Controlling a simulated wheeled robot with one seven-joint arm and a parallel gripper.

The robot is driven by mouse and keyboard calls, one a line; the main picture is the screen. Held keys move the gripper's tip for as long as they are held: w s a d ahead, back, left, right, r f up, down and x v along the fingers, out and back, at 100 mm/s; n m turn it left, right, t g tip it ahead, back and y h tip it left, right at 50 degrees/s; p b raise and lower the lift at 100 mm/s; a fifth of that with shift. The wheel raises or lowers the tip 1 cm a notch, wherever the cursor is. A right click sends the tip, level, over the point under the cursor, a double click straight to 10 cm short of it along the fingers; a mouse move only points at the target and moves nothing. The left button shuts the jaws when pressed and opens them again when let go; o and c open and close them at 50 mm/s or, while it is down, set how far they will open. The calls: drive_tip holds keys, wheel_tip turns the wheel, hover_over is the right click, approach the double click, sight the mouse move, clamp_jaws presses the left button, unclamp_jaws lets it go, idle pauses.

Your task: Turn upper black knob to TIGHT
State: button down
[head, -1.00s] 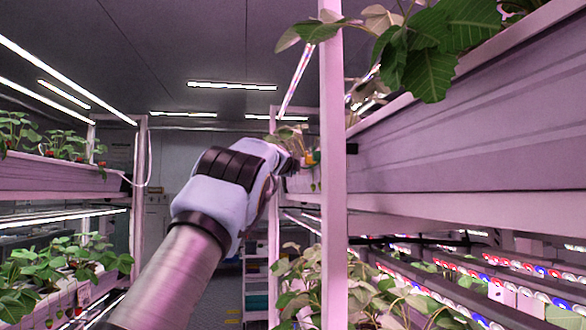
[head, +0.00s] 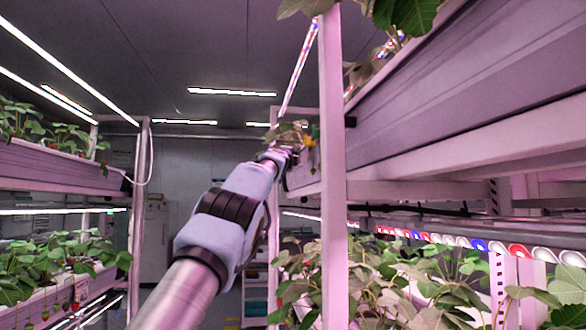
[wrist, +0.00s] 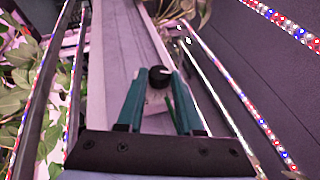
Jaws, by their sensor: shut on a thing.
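A black round knob (wrist: 159,77) with a small pale mark sits on a pale beam (wrist: 118,60) in the wrist view. The teal fingers of my gripper (wrist: 156,82) stand on both sides of the knob, and I am shut on it. A pale patch, perhaps a label, shows on the beam between the fingers; no wording is readable. In the head view my gripper (head: 287,152) is small and far off, by the end of the right rack, among leaves. The knob it holds cannot be made out there.
A white upright post (head: 333,200) stands just right of my arm, with a small black part (head: 350,121) beside it. Planted racks stand left and right; the right trough (head: 450,110) is close. LED strips (wrist: 240,100) run past my gripper. The aisle between the racks looks open.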

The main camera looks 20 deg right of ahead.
drive_tip(key=shift+w+f+m+t+h+b, duration=0.1)
drive_tip(key=shift+f+m+t+h+b, duration=0.2)
drive_tip(key=shift+h+b, duration=0.25)
drive_tip(key=shift+r, duration=0.15)
drive_tip(key=c, duration=0.6)
unclamp_jaws()
drive_tip(key=shift+o, duration=0.2)
drive_tip(key=b+v, duration=1.1)
drive_tip(key=b, duration=0.4)
drive_tip(key=shift+b, duration=0.4)
